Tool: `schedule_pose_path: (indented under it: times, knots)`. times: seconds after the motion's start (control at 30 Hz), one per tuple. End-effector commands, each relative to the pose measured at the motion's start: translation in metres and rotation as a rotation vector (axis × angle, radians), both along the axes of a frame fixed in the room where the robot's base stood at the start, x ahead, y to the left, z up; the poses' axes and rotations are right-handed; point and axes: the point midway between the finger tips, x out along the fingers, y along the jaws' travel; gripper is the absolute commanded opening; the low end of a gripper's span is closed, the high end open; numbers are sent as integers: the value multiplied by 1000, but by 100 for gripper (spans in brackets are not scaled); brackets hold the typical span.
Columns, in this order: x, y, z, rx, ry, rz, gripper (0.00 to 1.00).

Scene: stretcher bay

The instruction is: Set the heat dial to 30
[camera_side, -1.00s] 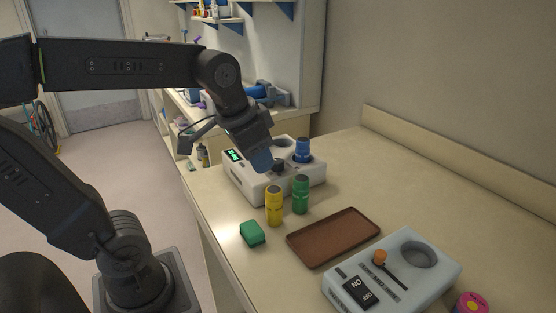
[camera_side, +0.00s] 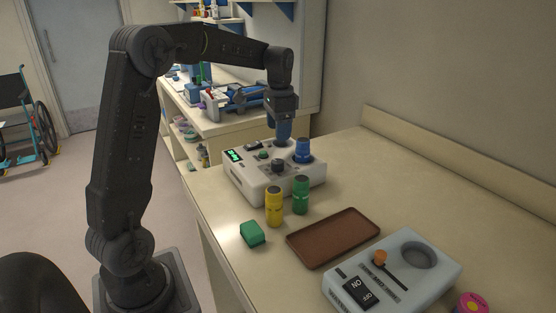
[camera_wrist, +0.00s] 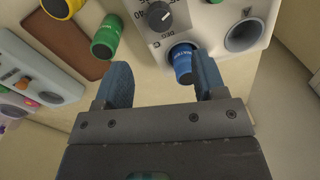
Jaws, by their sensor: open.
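The heat dial is a dark round knob (camera_side: 278,166) on top of a white box (camera_side: 246,184), on the counter's far end. In the wrist view the dial (camera_wrist: 160,15) shows at the top edge, with a light pointer mark and a printed scale; its exact setting is too small to tell. My gripper (camera_side: 283,140) points down above the box's far side, behind the dial and apart from it. In the wrist view my gripper (camera_wrist: 162,84) has its blue fingers wide apart with nothing held. A green display (camera_side: 233,155) is lit on the box; its digits are unclear.
A blue bottle (camera_side: 302,151) stands in the box's well, close to my gripper. Yellow (camera_side: 274,207) and green (camera_side: 300,195) bottles stand in front. A green block (camera_side: 252,233), a brown tray (camera_side: 334,239) and a grey switch box (camera_side: 420,262) lie nearer.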

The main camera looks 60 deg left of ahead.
Motion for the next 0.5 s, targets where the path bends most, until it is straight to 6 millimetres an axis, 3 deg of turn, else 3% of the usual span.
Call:
schedule_pose_path:
  times: [0.3,0.5]
  knots:
    - [0,3,-67,-1,3,2,64]
    - [0,4,-93,-1,1,2,64]
